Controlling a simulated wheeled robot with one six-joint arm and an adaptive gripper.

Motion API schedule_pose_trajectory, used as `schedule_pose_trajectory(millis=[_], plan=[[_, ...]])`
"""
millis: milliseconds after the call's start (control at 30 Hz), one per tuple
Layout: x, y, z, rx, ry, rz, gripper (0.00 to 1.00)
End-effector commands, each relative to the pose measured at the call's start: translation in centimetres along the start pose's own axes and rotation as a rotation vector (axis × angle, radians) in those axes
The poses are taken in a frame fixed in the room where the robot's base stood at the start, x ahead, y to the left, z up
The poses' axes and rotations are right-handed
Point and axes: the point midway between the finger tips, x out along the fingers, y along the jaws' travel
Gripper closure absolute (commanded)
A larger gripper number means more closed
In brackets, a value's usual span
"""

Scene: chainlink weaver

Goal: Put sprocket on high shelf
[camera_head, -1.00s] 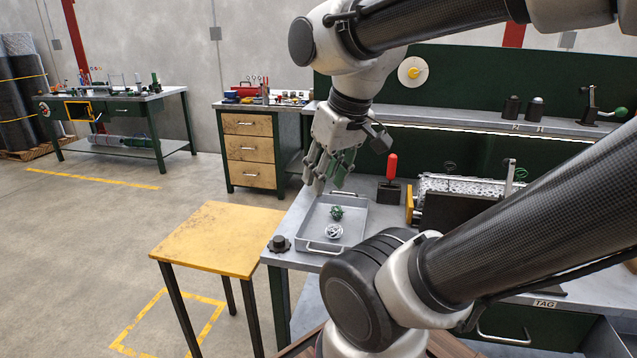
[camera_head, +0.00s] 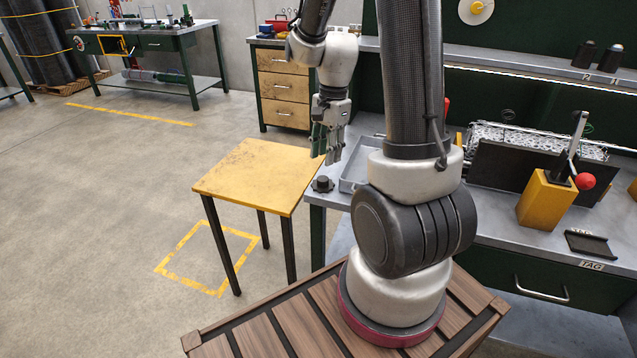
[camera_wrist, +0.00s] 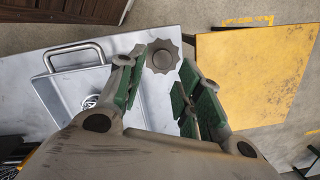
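A dark toothed wheel (camera_head: 322,184), which looks to be the sprocket, sits at the workbench's left corner beside the tray. In the wrist view the toothed wheel (camera_wrist: 163,57) shows between and beyond the fingertips. My gripper (camera_head: 327,158) points down, above and close to this wheel. Its green-padded fingers (camera_wrist: 162,74) are apart, with nothing held between them. The high shelf (camera_head: 520,68) runs along the back of the workbench, partly hidden by my arm.
A grey tray (camera_head: 352,178) lies beside the wheel, mostly hidden by my arm; one silver piece (camera_wrist: 90,102) shows partly in it. A yellow-topped table (camera_head: 255,172) stands left of the bench. Two dark cylinders (camera_head: 584,53) stand on the shelf. A yellow block (camera_head: 545,200) with a lever stands right.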

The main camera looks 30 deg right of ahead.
Motion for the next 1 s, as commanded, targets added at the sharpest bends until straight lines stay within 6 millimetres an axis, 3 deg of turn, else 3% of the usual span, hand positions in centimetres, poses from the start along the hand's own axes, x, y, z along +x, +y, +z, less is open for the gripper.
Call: schedule_pose_trajectory(millis=[233, 700, 1000], plan=[[0.8, -0.4, -0.2, 0.168, 0.006, -0.017, 0.65], [7.2, -0.6, -0.7, 0.167, 0.005, -0.016, 0.65], [7.8, -0.6, -0.7, 0.166, 0.007, -0.019, 0.65]])
